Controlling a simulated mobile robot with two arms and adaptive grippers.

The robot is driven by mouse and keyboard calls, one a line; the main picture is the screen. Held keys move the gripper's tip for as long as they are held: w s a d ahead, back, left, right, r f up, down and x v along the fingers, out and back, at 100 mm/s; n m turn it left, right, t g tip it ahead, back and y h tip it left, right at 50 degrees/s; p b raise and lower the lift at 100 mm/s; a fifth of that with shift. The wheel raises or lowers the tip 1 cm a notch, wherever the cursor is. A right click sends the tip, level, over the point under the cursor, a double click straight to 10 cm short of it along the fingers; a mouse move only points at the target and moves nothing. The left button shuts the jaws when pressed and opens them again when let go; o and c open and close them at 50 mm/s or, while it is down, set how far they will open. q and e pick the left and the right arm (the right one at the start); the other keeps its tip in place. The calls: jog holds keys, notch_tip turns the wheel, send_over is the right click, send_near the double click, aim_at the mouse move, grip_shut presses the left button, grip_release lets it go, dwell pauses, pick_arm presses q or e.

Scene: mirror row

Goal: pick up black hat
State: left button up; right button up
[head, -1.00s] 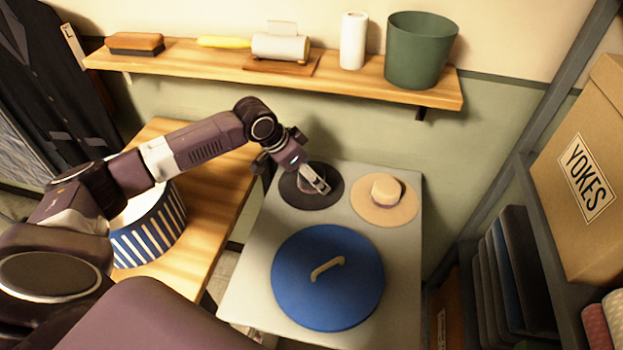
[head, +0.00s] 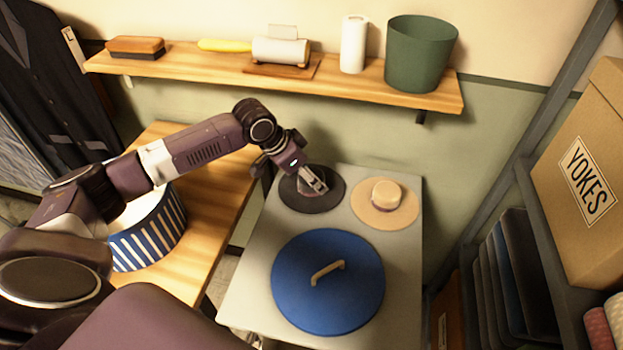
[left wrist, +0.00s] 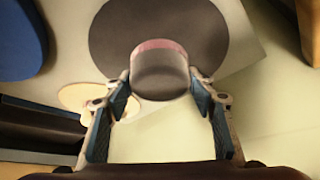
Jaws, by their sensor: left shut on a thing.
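The black hat (head: 306,203) lies brim-down at the back left of a pale grey table (head: 250,260). My left gripper (head: 318,186) reaches down over it from the upper left and is shut on its crown. In the left wrist view, the two fingertips of the gripper (left wrist: 161,90) sit on either side of the dark crown. The round brim of the black hat (left wrist: 150,22) and a pinkish band show there too. I see no clear gap between the brim and the table. My right gripper is not in view.
A tan hat (head: 386,195) lies just right of the black one. A large blue lid (head: 328,300) with a handle lies in front. A striped blue box (head: 150,236) stands on the wooden table at left. A wall shelf (head: 220,72) runs behind; a rack with a box (head: 585,175) stands at right.

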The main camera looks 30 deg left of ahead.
pick_arm(q)
jog(key=r, duration=0.6)
jog(key=shift+s+r+b, duration=0.2)
jog(key=shift+r+b, duration=0.1)
jog(key=shift+b, duration=0.1)
jog(key=s+d+b, duration=0.1)
jog(key=s, duration=0.5)
jog(key=s+d+b, duration=0.1)
jog(key=s+d, duration=0.1)
jog(key=s, duration=0.3)
jog(key=s+d+b, duration=0.1)
jog(key=s, duration=0.5)
jog(key=shift+s+d+f, duration=0.1)
jog(key=shift+s+d, duration=0.2)
jog(key=shift+s, duration=0.05)
jog(key=shift+s+d, duration=0.25)
jog(key=shift+s, duration=0.25)
